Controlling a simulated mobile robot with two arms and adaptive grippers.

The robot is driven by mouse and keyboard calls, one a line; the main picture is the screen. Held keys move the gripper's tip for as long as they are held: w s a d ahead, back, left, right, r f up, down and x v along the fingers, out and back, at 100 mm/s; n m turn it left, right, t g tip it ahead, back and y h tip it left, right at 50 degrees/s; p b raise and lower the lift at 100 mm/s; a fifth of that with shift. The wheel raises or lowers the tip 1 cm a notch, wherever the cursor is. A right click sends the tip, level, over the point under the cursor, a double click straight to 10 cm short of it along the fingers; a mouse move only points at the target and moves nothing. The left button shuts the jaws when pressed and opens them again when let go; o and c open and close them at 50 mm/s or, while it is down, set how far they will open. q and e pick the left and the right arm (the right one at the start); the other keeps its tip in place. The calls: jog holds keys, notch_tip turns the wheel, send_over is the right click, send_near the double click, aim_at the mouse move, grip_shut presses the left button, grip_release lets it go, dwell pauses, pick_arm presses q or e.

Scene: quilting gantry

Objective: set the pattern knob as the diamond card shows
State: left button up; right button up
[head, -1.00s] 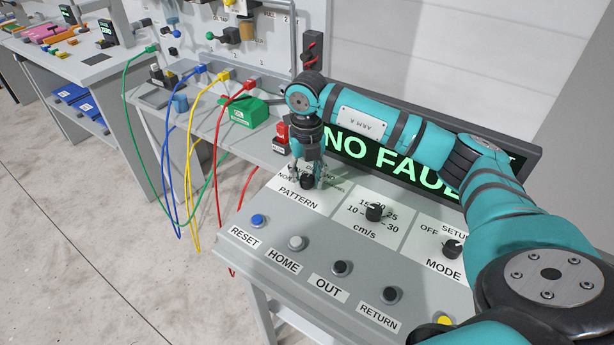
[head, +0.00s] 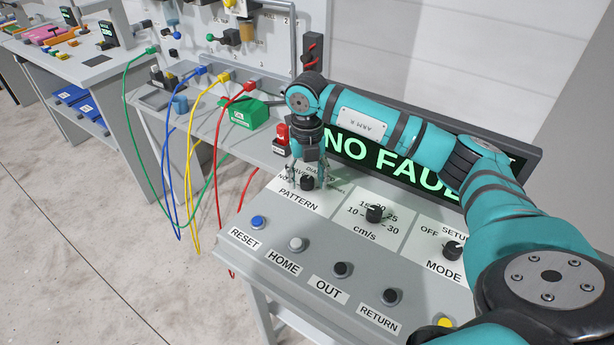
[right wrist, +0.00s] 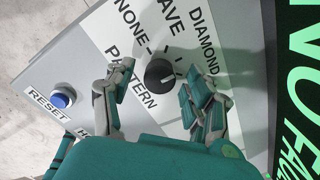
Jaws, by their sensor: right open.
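The black pattern knob (head: 307,182) sits on the white PATTERN plate (head: 291,197) of the grey console. It also shows in the right wrist view (right wrist: 159,73), with NONE, WAVE and DIAMOND printed around it. A pale mark on the knob shows toward the DIAMOND side, but its exact angle is hard to read. My right gripper (head: 308,186) is above the plate, pointing down. In the right wrist view its open fingers (right wrist: 157,85) stand on either side of the knob, with gaps between. I cannot make out a separate diamond card. My left gripper is out of view.
The speed knob (head: 374,212) and mode knob (head: 452,249) are to the right. The blue RESET button (head: 258,221) and several other buttons line the front. The NO FAULT display (head: 350,150) stands behind. A red-topped item (head: 282,135) is close behind the gripper.

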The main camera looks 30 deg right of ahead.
aim_at(307, 179)
notch_tip(307, 179, up, 12)
dwell(0.6)
